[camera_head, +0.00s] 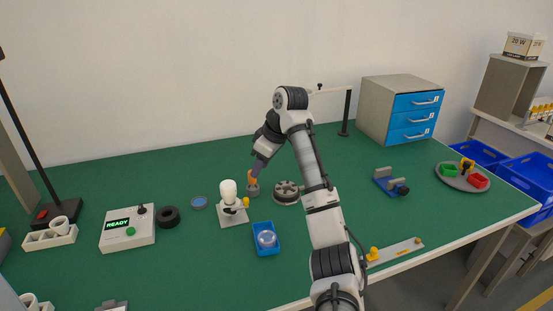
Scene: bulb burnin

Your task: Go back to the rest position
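My gripper (253,179) has orange fingers and points down near the middle of the green table (330,165). It is just above or at a small grey cylindrical piece (253,190); I cannot tell if they touch. The fingers are too small to show whether they are open or shut. A white bulb (228,188) stands upright on a white stand with a yellow knob, left of my gripper. A control box (143,240) at the left shows READY in green.
A grey wheel-like disc (286,193), a blue tray (258,226) holding a round clear thing, and a black ring (168,216) are nearby. A blue clamp (388,183), a drawer cabinet (378,108) and a black post (346,112) stand right.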

